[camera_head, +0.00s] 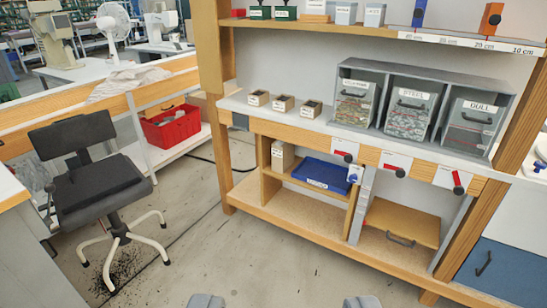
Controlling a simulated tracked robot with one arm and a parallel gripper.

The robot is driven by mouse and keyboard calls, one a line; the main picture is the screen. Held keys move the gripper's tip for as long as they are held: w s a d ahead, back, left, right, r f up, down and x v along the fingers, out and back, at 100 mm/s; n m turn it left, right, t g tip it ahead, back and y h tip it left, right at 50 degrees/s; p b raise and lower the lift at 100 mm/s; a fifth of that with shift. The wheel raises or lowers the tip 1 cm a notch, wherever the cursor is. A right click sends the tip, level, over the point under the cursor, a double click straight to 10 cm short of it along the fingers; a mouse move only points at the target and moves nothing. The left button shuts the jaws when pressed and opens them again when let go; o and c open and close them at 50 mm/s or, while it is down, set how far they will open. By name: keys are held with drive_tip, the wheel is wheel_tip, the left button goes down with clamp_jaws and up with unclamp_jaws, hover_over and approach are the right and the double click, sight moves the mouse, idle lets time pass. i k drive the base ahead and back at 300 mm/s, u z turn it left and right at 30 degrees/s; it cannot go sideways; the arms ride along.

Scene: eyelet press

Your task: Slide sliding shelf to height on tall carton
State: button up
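A wooden board with a dark handle (405,222), likely the sliding shelf, sits low in the right bay under the workbench. A grey upright rail (359,207) stands at its left, with a blue knob (352,179) near its top. A small upright pale carton (282,157) stands on the left bay's wooden shelf; I cannot tell whether it is the tall carton. My gripper (284,302) shows only as two grey fingertips at the bottom edge, wide apart and with nothing between them. It is well short of the bench.
A blue tray (320,174) lies beside the pale carton. Grey bins (411,105) and small boxes (283,103) stand on the bench top. A black chair (95,180) and a red crate (171,128) are at left. The floor (250,255) before the bench is clear.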

sight(415, 224)
drive_tip(key=u, duration=0.1)
drive_tip(key=i, duration=1)
drive_tip(key=z, duration=0.1)
